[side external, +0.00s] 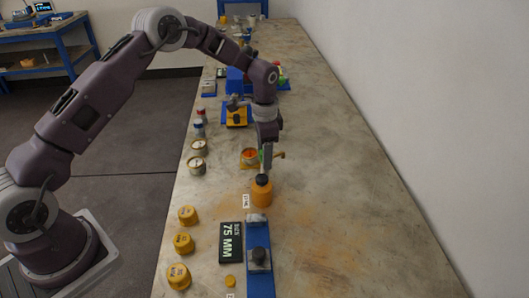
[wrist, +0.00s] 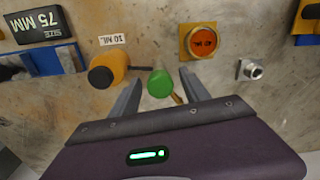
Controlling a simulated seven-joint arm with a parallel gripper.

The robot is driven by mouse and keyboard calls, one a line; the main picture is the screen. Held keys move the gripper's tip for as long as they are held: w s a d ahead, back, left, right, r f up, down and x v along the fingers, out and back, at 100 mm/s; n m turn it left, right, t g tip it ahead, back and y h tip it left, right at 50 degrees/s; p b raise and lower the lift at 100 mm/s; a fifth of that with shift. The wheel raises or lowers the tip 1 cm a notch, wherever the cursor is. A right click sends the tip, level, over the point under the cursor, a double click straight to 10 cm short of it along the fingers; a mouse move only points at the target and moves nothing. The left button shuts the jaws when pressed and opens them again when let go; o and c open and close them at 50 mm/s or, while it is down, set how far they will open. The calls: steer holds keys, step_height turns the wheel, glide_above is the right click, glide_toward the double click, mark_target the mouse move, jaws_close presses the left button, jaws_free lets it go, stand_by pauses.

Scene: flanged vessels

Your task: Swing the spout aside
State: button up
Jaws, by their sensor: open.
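A green round knob (wrist: 160,82) lies between the two fingers of my gripper (wrist: 159,78) in the wrist view. A short brass-coloured bar (wrist: 178,98), which looks like the spout, shows beside the knob, partly hidden by my gripper. In the side view a brass bar (side external: 279,155) sticks out to the right of my gripper (side external: 266,163). My gripper is open, pointing down, with a gap on each side of the knob. I cannot tell how the bar is mounted.
An orange bottle with a black cap (wrist: 107,70) stands close to my gripper, also in the side view (side external: 261,192). An orange-red vessel on a square yellow flange (wrist: 202,41) and a metal fitting (wrist: 250,69) are nearby. The bench's right side (side external: 350,170) is clear.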

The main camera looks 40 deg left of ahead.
steer(key=shift+r, duration=0.1)
step_height(320, 180, up, 6)
steer(key=shift+f, duration=0.1)
steer(key=shift+s+r, duration=0.1)
steer(key=shift+r, duration=0.45)
steer(key=shift+s+d+r, duration=0.1)
steer(key=shift+r, duration=0.25)
steer(key=s+r+n+t, duration=0.3)
steer(key=s+r, duration=1.2)
steer(key=r, duration=0.3)
steer(key=s+d+n+t, duration=0.1)
steer(key=s+n, duration=0.3)
steer(key=s, duration=1.6)
steer(key=shift+s+d+f+t, duration=0.2)
steer(key=shift+d+t, duration=0.15)
steer(key=shift+t, duration=0.35)
